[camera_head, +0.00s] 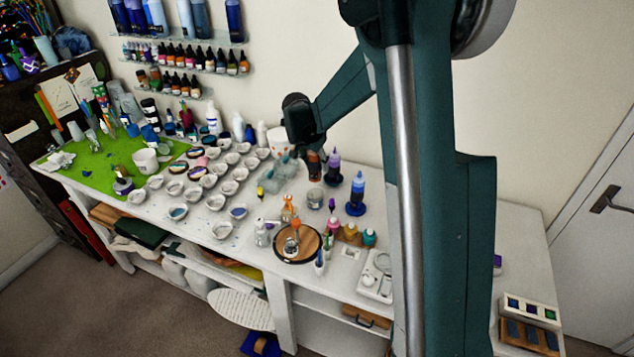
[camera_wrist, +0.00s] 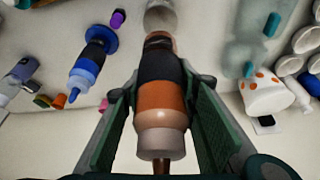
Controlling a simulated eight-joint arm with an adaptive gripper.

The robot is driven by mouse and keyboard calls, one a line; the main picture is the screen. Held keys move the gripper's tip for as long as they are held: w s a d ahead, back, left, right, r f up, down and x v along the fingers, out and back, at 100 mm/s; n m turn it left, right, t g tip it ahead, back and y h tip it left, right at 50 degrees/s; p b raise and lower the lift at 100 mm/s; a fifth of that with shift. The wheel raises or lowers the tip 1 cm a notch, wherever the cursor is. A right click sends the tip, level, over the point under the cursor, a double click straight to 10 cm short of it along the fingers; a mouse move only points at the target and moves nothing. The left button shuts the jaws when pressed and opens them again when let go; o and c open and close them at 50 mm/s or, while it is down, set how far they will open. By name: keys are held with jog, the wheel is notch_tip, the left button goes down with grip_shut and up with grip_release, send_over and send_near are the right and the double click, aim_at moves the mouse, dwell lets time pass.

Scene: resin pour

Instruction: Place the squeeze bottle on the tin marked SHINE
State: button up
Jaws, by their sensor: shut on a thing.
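An amber-brown squeeze bottle (camera_wrist: 160,98) with a dark band and a pale collar is between the fingers of my gripper (camera_wrist: 157,82) in the wrist view. My gripper is shut on it. In the head view the bottle (camera_head: 314,167) shows below my gripper (camera_head: 306,150), over the back of the table; whether its base touches the table is unclear. A blue bottle (camera_head: 357,187) stands on a round blue base (camera_head: 355,209) to the right; both the bottle (camera_wrist: 87,65) and base (camera_wrist: 101,38) show in the wrist view. I cannot read SHINE on anything.
A purple bottle (camera_head: 333,164) stands close right of the held bottle. A small grey cup (camera_head: 315,198) is in front. A white spotted mug (camera_wrist: 265,95) and many small white cups are to the left. A round wooden board (camera_head: 298,246) lies near the front edge.

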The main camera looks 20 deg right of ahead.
aim_at(311, 161)
jog(key=shift+f, duration=1.65)
jog(key=shift+f, duration=2.1)
jog(key=shift+f, duration=0.2)
jog(key=o, duration=1)
jog(key=shift+r, duration=0.3)
jog(key=shift+v, duration=5.9)
jog(key=shift+a, duration=0.1)
